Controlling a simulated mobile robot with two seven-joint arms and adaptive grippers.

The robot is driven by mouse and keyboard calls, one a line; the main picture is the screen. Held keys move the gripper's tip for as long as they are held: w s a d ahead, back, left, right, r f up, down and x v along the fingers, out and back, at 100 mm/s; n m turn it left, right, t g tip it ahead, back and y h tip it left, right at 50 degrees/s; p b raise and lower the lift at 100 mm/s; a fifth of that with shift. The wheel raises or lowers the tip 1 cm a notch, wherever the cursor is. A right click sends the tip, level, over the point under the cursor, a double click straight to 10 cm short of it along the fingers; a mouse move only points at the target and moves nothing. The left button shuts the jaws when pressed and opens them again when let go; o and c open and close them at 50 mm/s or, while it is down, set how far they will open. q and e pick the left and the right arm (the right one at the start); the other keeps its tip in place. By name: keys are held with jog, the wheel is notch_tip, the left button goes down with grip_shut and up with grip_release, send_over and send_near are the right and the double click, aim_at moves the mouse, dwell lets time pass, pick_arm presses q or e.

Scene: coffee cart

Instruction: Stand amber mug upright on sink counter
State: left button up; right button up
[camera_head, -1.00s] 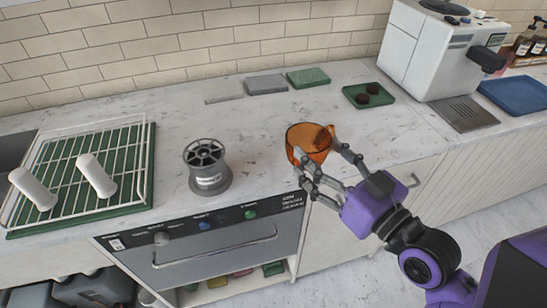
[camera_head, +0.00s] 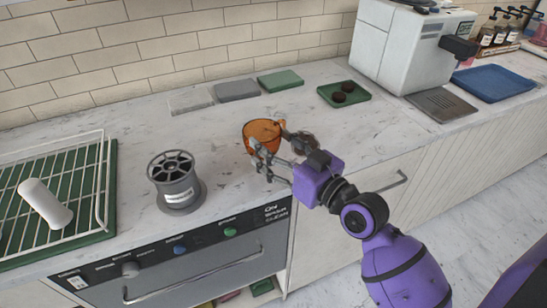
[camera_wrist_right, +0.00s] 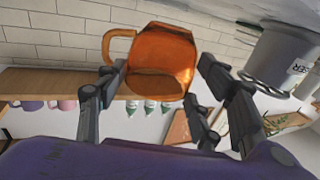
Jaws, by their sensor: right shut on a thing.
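The amber mug (camera_head: 261,134) is translucent orange and is held by my right gripper (camera_head: 272,158) over the marble counter (camera_head: 225,130), behind the front panel. The fingers are shut on the mug from its near right side. In the right wrist view the mug (camera_wrist_right: 162,62) sits between the fingers (camera_wrist_right: 165,88), its handle to the left. The mug looks roughly upright in the head view; whether its base touches the counter I cannot tell. My left gripper is not in view.
A grey spool-shaped stand (camera_head: 175,182) is left of the mug. A wire rack on a green mat (camera_head: 95,225) holds a white cylinder (camera_head: 45,203). Folded cloths (camera_head: 237,90) and a green tray (camera_head: 325,92) lie behind. A white machine (camera_head: 410,50) stands right.

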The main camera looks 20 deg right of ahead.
jog(key=shift+w+f, duration=0.3)
jog(key=shift+f, duration=0.05)
notch_tip(320, 180, down, 3)
jog(key=shift+w+f+b, duration=0.1)
jog(key=shift+f+b, duration=0.1)
jog(key=shift+b, duration=0.25)
jog(key=shift+r, duration=0.1)
grip_shut()
jog(key=o, duration=1.7)
grip_release()
jog(key=shift+c, duration=0.2)
